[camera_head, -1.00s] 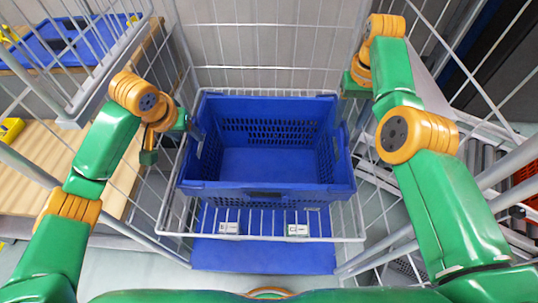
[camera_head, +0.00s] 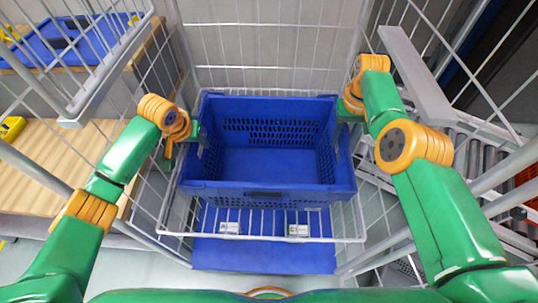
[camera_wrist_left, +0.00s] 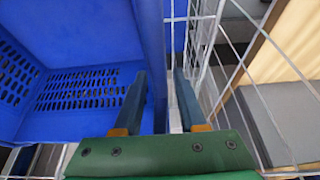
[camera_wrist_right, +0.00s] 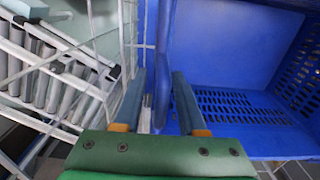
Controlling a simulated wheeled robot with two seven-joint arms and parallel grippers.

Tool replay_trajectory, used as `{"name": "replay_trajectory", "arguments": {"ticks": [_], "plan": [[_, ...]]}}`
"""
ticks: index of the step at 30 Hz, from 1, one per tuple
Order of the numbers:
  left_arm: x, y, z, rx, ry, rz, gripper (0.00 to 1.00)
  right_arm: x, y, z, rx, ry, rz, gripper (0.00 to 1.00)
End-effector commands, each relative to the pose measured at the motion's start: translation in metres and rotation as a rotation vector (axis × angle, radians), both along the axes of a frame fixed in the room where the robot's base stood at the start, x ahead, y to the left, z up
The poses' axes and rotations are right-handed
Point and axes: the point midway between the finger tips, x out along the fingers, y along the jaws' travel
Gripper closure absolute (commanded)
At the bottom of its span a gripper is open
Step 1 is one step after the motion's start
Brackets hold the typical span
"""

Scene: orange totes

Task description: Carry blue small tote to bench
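The blue small tote (camera_head: 265,194) sits upright and empty in a wire cage cart, in the middle of the head view. My left gripper (camera_head: 194,130) is at its left wall. In the left wrist view the open fingers (camera_wrist_left: 160,95) stand on either side of the tote's wall (camera_wrist_left: 152,50), one inside and one outside. My right gripper (camera_head: 345,112) is at the right wall. In the right wrist view its open fingers (camera_wrist_right: 157,98) also straddle the wall (camera_wrist_right: 165,45). Finger contact cannot be told. A wooden bench top (camera_head: 50,165) lies at the left.
The wire cart (camera_head: 265,238) encloses the tote, with mesh sides close to both arms. A blue panel (camera_head: 262,256) with two small labels lies below. Another blue tote (camera_head: 75,42) is at upper left, a yellow object (camera_head: 12,128) on the bench. Rollers (camera_head: 480,150) stand right.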

Motion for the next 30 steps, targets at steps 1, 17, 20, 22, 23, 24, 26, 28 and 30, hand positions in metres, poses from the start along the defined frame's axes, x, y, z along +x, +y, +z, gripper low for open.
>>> {"name": "replay_trajectory", "arguments": {"ticks": [1,17,20,22,23,24,26,28,30], "plan": [[0.0000,0.0000,0.0001,0.000,0.000,0.000,0.76,0.0000,0.0000,0.0001,0.000,0.000,0.000,0.77],[0.0000,0.0003,0.0003,0.001,0.000,0.001,1.00,0.0000,-0.0003,0.0002,-0.001,0.000,0.000,1.00],[0.0000,0.0003,0.0003,0.001,0.000,0.001,1.00,0.0000,-0.0003,0.0002,-0.001,0.000,0.000,1.00],[0.0000,0.0003,0.0003,0.001,0.000,0.001,1.00,0.0000,-0.0004,0.0002,-0.001,0.000,0.000,1.00],[0.0001,0.0003,0.0004,0.001,0.000,0.001,1.00,0.0000,-0.0004,0.0002,-0.001,0.000,0.000,1.00],[0.0001,0.0003,0.0004,0.001,0.000,0.001,1.00,0.0000,-0.0004,0.0003,-0.001,0.000,0.000,1.00],[0.0000,0.0003,0.0004,0.001,0.000,0.001,1.00,0.0000,-0.0004,0.0003,-0.001,0.000,0.000,1.00],[0.0000,0.0003,0.0004,0.001,0.000,0.001,1.00,0.0000,-0.0004,0.0003,-0.001,0.000,0.000,1.00],[0.0000,0.0003,0.0004,0.001,0.000,0.001,1.00,0.0000,-0.0004,0.0003,-0.002,0.000,0.000,1.00]]}}
